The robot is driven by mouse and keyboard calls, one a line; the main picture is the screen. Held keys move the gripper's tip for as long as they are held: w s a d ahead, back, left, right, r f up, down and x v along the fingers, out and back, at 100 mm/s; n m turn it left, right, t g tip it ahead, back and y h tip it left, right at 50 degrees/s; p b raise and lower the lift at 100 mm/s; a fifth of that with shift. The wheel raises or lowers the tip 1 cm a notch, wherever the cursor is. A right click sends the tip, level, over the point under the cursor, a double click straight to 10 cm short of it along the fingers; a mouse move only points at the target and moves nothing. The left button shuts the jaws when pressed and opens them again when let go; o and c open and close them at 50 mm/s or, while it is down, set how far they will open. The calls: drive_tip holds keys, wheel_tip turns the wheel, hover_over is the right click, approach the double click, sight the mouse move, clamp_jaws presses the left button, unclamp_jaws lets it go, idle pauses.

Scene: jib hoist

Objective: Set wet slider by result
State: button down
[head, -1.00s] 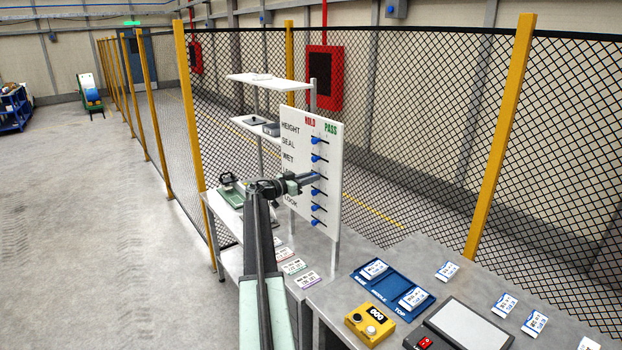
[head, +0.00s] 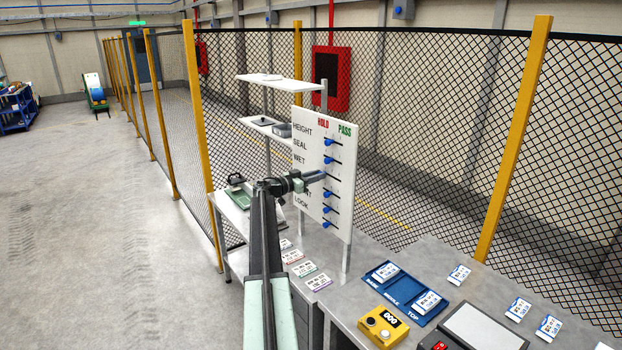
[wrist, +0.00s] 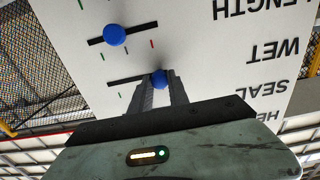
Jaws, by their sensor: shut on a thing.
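The white slider board (head: 343,217) stands upright with HOLD in red and PASS in green at its top. Its rows carry blue knobs in dark slots. My gripper (head: 322,177) reaches the WET row and hides its knob in the head view. In the wrist view, which is upside down, my gripper (wrist: 160,88) is shut on the blue WET knob (wrist: 160,78). That knob sits near the label-side, HOLD end of its slot. The LENGTH knob (wrist: 115,35) beside it sits about mid-slot.
A blue tray (head: 392,293) with cards, a yellow counter box (head: 383,325) and loose cards (head: 519,308) lie on the bench. A shelf (head: 275,83) stands behind the board's left side. A mesh fence with yellow posts (head: 512,140) runs behind. Open floor lies left.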

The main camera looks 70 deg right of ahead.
drive_tip(key=shift+d, duration=0.1)
drive_tip(key=c, duration=1.2)
unclamp_jaws()
drive_tip(key=shift+w, duration=0.2)
drive_tip(key=shift+c, duration=0.2)
drive_tip(key=v, duration=0.7)
drive_tip(key=shift+w+a, duration=0.2)
drive_tip(key=shift+a, duration=0.15)
